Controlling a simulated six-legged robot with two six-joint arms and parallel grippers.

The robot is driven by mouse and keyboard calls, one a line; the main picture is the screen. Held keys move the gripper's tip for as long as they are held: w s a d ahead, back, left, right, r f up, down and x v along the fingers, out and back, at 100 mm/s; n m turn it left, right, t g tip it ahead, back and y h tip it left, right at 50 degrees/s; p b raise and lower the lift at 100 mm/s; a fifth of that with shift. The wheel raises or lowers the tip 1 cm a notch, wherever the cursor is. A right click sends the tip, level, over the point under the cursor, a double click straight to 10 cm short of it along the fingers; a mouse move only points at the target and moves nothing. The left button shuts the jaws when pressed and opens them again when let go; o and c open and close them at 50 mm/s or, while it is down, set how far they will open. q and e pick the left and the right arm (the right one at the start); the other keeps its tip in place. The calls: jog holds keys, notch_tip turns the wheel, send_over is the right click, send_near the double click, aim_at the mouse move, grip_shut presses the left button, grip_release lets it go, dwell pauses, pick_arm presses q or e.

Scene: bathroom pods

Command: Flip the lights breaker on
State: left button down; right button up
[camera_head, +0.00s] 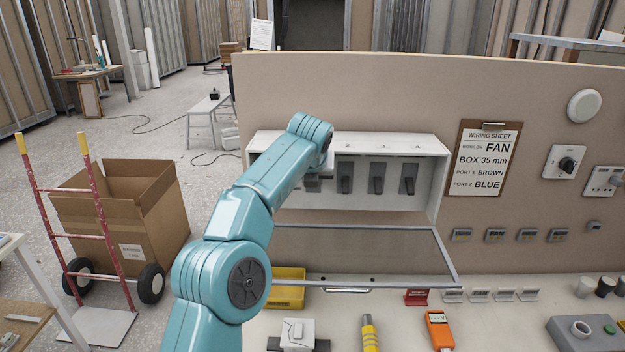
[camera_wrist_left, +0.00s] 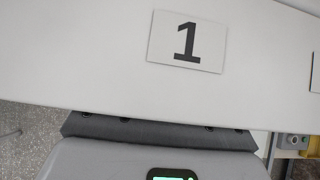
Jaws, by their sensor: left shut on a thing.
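A white breaker box (camera_head: 432,190) is mounted on the beige panel, its clear cover (camera_head: 365,250) hanging open below it. Dark breaker levers show at its middle and right: one (camera_head: 345,178), another (camera_head: 377,178) and one at the far right (camera_head: 408,179). My left arm comes across the box's left part. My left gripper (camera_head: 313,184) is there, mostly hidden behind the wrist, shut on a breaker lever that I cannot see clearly. In the left wrist view a label "1" (camera_wrist_left: 187,41) is on the white surface just beyond the gripper body. My right gripper is not in view.
A wiring sheet clipboard (camera_head: 487,160) and a rotary switch (camera_head: 565,162) are on the panel to the right. The bench below holds a yellow tray (camera_head: 288,290), an orange meter (camera_head: 438,330) and a grey button box (camera_head: 588,333). A hand truck (camera_head: 98,215) stands at left.

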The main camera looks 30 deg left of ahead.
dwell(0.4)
pick_arm(q)
jog(key=c, duration=1)
grip_release()
jog(key=shift+w, duration=0.1)
jog(key=shift+c, duration=0.2)
jog(key=v, duration=1.6)
jog(key=shift+d, duration=0.1)
